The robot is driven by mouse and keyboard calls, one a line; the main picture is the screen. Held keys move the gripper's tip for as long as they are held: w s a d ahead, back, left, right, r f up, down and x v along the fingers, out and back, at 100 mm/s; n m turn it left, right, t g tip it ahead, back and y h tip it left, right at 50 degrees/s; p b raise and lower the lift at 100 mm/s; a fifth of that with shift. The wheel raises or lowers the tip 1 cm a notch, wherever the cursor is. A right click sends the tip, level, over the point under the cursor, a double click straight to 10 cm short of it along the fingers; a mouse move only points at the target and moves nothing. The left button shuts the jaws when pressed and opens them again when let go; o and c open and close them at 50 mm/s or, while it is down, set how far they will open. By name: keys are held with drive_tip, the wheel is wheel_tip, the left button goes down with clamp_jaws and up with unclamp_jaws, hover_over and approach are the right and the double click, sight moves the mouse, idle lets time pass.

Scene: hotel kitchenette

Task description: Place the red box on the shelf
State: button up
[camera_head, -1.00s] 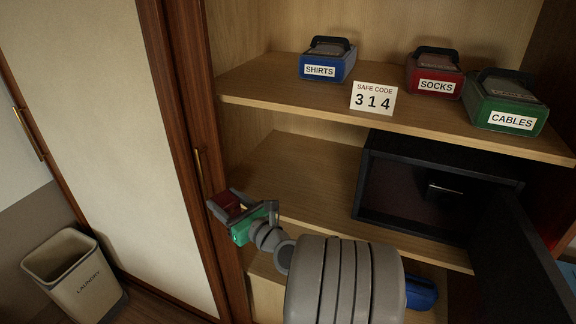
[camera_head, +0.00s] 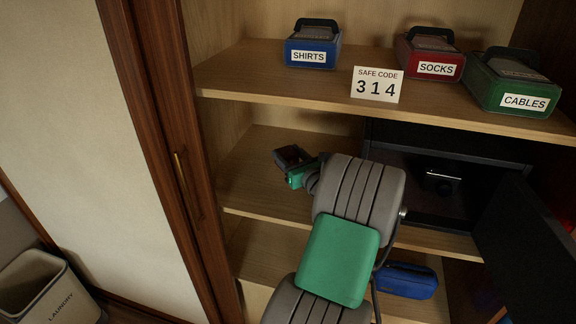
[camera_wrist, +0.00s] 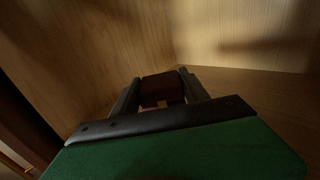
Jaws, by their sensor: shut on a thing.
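A small dark red box (camera_wrist: 162,88) sits between the fingers of my gripper (camera_wrist: 162,97) in the wrist view. My gripper (camera_head: 291,157) is shut on it and shows small and dark in the head view, over the left part of the middle shelf (camera_head: 245,185). The wrist view shows the shelf's wooden back and side walls beyond the box. I cannot tell whether the box touches the shelf. My arm hides part of the shelf's middle.
The upper shelf (camera_head: 240,85) holds a blue SHIRTS box (camera_head: 312,45), a red SOCKS box (camera_head: 432,53), a green CABLES box (camera_head: 510,85) and a safe code card (camera_head: 377,85). An open black safe (camera_head: 440,130) stands right of my gripper. A blue pouch (camera_head: 408,281) lies below.

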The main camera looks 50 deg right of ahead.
sight(288, 158)
drive_tip(key=f, duration=0.1)
drive_tip(key=w+d+f, duration=0.1)
drive_tip(key=d+f, duration=0.1)
drive_tip(key=shift+w, duration=0.35)
wheel_tip(288, 158, down, 3)
drive_tip(key=shift+r, duration=0.1)
drive_tip(key=shift+f, duration=0.25)
drive_tip(key=o, duration=1.4)
drive_tip(key=shift+o, duration=0.2)
drive_tip(key=shift+r, duration=0.3)
drive_tip(key=b+v, duration=0.1)
drive_tip(key=v, duration=1.1)
drive_tip(key=shift+a+f, duration=0.1)
